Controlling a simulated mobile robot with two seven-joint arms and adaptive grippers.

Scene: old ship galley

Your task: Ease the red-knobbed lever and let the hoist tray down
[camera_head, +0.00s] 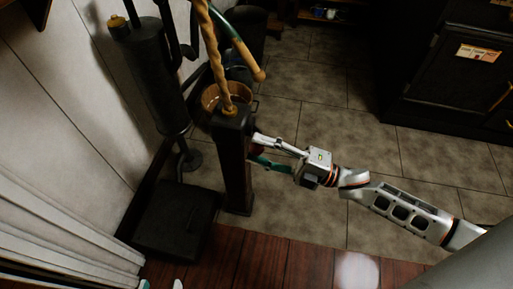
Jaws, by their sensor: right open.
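A dark post (236,170) stands on the floor left of centre, with a thick tan rope (211,50) coming down to its top. My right gripper (254,149) comes in from the right, its white and green fingers apart at the post's right side. A small dark reddish spot shows between the fingertips; I cannot tell whether it is the lever's red knob. No hoist tray can be made out for certain. The fingertips of my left gripper (161,285) just show at the bottom edge, well apart with nothing between them.
A green bar with a tan end (260,75) slants above the post. A brown bucket (211,97) sits behind it. A black cylinder (150,75) stands by the left wall. A low black square block (172,220) lies left of the post. The tiled floor (330,120) is clear.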

